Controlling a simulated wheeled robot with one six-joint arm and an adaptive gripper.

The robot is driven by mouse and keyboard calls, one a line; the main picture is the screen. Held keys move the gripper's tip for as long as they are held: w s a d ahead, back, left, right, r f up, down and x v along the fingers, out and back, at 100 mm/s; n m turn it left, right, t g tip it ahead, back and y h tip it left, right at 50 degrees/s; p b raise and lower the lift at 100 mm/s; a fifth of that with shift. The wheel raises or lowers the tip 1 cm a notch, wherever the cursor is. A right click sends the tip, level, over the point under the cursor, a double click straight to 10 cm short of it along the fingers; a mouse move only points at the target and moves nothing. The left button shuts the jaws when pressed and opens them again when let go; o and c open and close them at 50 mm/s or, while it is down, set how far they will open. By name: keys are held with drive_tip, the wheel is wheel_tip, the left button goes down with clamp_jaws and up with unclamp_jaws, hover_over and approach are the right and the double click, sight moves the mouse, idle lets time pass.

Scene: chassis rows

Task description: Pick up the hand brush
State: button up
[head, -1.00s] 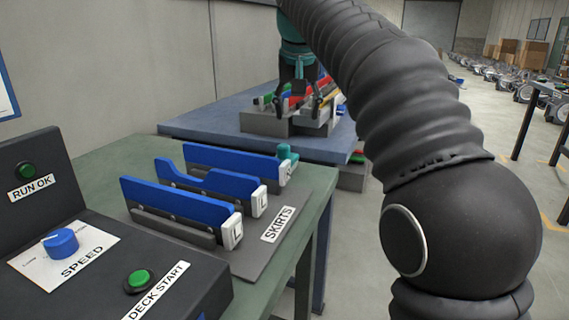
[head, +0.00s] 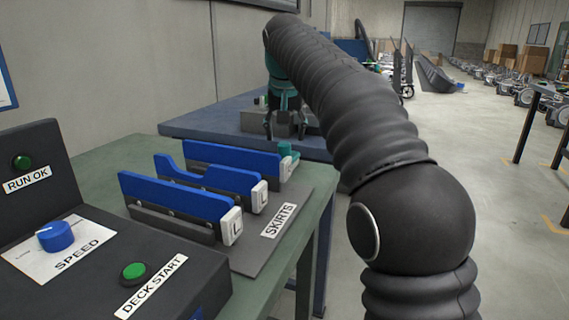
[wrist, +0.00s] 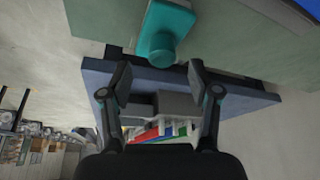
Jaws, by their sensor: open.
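No object is clearly recognisable as the hand brush. A teal object (head: 287,151) with a rounded knob sits on the green table beside the far blue skirt. It also shows in the wrist view (wrist: 163,38), at the top, ahead of the fingertips; I cannot tell whether it is the brush. My gripper (head: 285,135) is open and empty, in the picture just above the teal object. In the wrist view its two fingers (wrist: 159,80) stand well apart, with the teal object beyond the gap and untouched.
Several blue skirts (head: 178,196) with white end blocks stand on a grey SKIRTS board (head: 250,254). A control box (head: 95,262) is at front left. Behind, a blue table (head: 205,123) holds a grey container (head: 257,121); coloured items show in the wrist view (wrist: 165,131). Open floor lies right.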

sight(284, 143)
drive_tip(key=b+x, duration=0.1)
drive_tip(key=x, duration=0.4)
drive_tip(key=shift+a, duration=0.1)
drive_tip(key=shift+c, duration=0.3)
clamp_jaws()
